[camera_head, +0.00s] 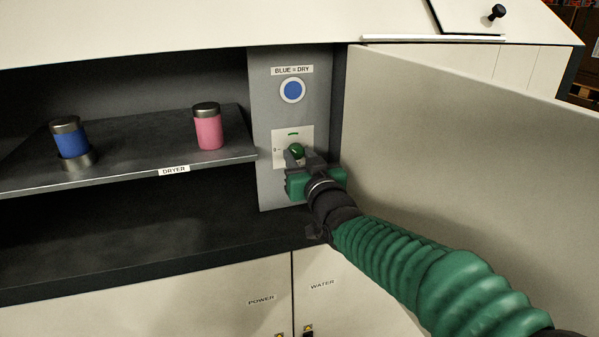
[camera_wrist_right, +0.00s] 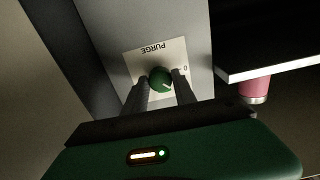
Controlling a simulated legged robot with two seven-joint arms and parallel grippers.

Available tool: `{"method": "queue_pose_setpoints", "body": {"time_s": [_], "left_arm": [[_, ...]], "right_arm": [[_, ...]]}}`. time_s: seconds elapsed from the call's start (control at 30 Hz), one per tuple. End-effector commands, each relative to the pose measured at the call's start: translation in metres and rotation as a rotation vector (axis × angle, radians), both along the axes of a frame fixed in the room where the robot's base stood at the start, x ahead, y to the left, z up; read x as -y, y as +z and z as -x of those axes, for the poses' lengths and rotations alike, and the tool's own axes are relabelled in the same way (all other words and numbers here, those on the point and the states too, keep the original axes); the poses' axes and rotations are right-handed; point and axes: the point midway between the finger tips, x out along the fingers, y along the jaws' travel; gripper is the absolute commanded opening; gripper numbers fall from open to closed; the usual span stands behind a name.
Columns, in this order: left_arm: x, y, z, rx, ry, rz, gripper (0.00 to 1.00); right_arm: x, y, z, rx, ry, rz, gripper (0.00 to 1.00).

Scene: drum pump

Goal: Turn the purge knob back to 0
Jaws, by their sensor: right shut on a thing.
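The purge knob (camera_head: 296,151) is a round green knob on a white plate (camera_head: 279,150) on the grey panel. It also shows in the right wrist view (camera_wrist_right: 161,80), where the plate (camera_wrist_right: 146,56) reads PURGE and has a 0 at its side. A light mark shows on the knob's face in the wrist view. My right gripper (camera_head: 298,158) is at the knob, with one finger on each side of it, shut on it. Its fingers also show in the wrist view (camera_wrist_right: 162,84). My left gripper is not in view.
A blue indicator (camera_head: 292,90) under a BLUE = DRY label is above the knob. Left of the panel, the DRYER shelf (camera_head: 110,168) holds a blue container (camera_head: 70,136) in a metal ring and a pink container (camera_head: 208,128). A pale door panel (camera_head: 470,150) stands close on the right.

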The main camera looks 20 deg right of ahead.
Motion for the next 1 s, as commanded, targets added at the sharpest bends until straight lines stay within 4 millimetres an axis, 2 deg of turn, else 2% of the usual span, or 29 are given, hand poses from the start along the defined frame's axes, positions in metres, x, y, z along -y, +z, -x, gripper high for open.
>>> {"method": "queue_pose_setpoints", "body": {"time_s": [0.03,0.5,0.8,1.0], "left_arm": [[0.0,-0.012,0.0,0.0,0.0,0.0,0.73],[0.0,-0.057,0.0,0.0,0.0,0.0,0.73],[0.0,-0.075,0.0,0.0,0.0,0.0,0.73],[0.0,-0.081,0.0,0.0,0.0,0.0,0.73]], "right_arm": [[0.0,-0.004,0.0,0.006,0.001,0.041,0.0],[0.0,-0.002,0.0,0.009,-0.002,0.482,0.0],[0.0,0.0,0.0,0.009,-0.002,0.7,0.0],[0.001,0.001,0.0,0.009,-0.002,0.784,0.0]]}}
